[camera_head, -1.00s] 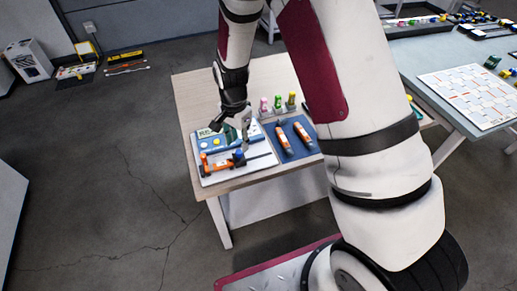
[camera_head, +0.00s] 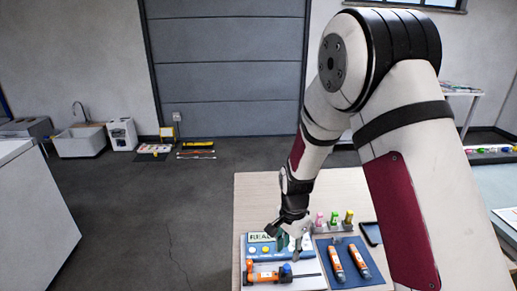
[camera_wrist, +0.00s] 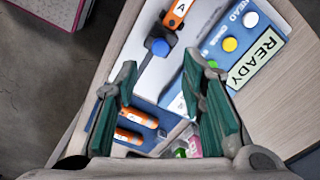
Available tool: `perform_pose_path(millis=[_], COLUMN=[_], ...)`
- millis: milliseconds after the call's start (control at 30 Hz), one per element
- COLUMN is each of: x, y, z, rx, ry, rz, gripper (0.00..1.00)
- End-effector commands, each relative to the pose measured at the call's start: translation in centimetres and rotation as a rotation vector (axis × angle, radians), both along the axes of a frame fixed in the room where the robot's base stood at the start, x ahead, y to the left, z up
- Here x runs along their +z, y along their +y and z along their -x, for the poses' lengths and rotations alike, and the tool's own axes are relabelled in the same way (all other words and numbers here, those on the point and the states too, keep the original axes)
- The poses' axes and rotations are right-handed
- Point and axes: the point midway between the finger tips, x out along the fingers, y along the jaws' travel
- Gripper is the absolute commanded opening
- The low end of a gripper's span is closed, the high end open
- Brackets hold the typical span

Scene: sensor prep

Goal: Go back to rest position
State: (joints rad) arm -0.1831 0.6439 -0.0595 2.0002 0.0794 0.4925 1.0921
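My gripper (camera_head: 291,240) hangs over the board on the wooden table. In the wrist view my gripper (camera_wrist: 166,92) has its two green-padded fingers wide apart with nothing between them. The white and blue board (camera_head: 312,282) carries a READY label (camera_wrist: 254,58) and several round buttons. An orange-and-black device with a blue knob (camera_wrist: 159,47) lies on the board, and its orange body also shows in the head view (camera_head: 265,276). My gripper partly hides the board in the head view.
A blue mat (camera_head: 348,281) with two orange tools (camera_head: 337,263) lies to the right of the board. Behind it stands a rack with pink, green and yellow bottles (camera_head: 334,218). A dark flat object (camera_head: 371,233) lies beside the mat. Open floor (camera_head: 150,225) lies left of the table.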

Motion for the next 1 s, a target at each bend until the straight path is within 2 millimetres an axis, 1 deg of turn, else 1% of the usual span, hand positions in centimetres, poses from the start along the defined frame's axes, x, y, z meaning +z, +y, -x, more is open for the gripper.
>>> perform_pose_path(millis=[33,67,133,233,300,367,400,500,600,667,800,967,1000], x=[1.4,2.4,4.9,8.9,11.6,13.7,15.0,18.2,21.0,22.5,25.4,27.8,28.3], y=[-0.1,-0.2,-0.5,-1.1,-1.5,-1.9,-2.1,-2.8,-3.4,-3.8,-4.6,-5.4,-5.6], z=[0.0,0.1,0.5,1.6,2.6,3.6,4.3,6.2,8.4,9.8,13.4,17.6,18.7], rx=[0.018,0.034,0.081,0.163,0.222,0.272,0.306,0.389,0.472,0.522,0.638,0.767,0.799], ry=[-0.015,-0.023,-0.044,-0.080,-0.104,-0.124,-0.138,-0.173,-0.207,-0.227,-0.271,-0.317,-0.327], rz=[-0.003,-0.006,-0.010,-0.013,-0.013,-0.011,-0.009,0.001,0.016,0.028,0.061,0.111,0.125], gripper=[0.37,0.37,0.37,0.37,0.37,0.37,0.37,0.37,0.37,0.37,0.37,0.37,0.37])
